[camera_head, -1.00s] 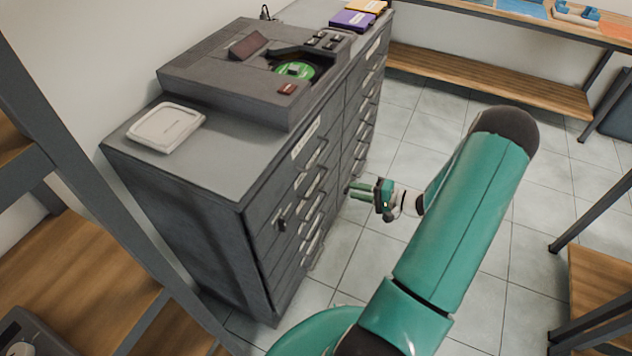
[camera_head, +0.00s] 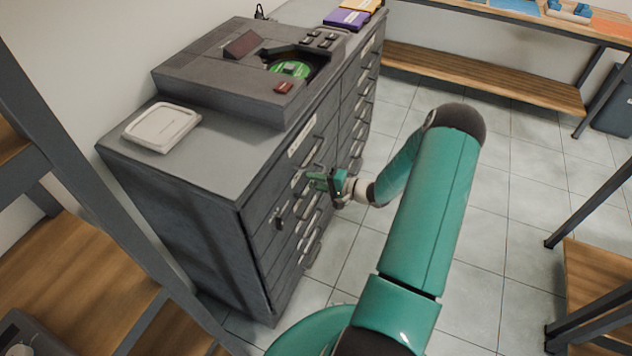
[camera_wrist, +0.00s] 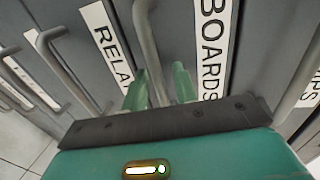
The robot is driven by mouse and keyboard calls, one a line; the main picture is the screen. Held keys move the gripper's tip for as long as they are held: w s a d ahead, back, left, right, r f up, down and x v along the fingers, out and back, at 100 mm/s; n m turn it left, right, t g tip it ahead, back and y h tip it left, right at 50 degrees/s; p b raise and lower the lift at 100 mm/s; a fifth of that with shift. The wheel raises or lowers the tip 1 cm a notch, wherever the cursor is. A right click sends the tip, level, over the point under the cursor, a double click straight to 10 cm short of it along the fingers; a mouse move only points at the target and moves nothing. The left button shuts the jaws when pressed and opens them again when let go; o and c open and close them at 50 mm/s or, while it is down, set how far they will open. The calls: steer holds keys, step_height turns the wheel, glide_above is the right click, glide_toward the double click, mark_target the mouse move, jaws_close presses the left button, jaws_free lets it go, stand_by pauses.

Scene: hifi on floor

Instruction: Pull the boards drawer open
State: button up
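The grey drawer cabinet (camera_head: 185,215) stands at the left. The boards drawer's white label (camera_wrist: 213,45) reads BOARDS in the wrist view. A grey bar handle (camera_wrist: 148,40) runs beside that label. My gripper (camera_head: 318,181) is at the cabinet's front face, by the upper drawers of the near column. In the wrist view my two green fingertips (camera_wrist: 160,84) are apart, with the bar handle running between them. I cannot tell whether either finger touches it. The drawer fronts look flush, and the lower end of the handle is hidden by my gripper.
A neighbouring label (camera_wrist: 106,45) reads RELA, its rest hidden. A shelf frame (camera_head: 75,165) stands at the near left. Tiled floor (camera_head: 490,225) lies open in front.

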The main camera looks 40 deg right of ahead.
jaws_close()
steer(key=shift+d, duration=0.1)
steer(key=f+v, duration=0.2)
steer(key=v, duration=1.1)
steer(key=f+v, duration=0.3)
steer(key=v, duration=0.9)
steer(key=shift+v, duration=0.9)
steer(key=shift+d+f, duration=0.1)
steer(key=shift+f, duration=0.1)
jaws_free()
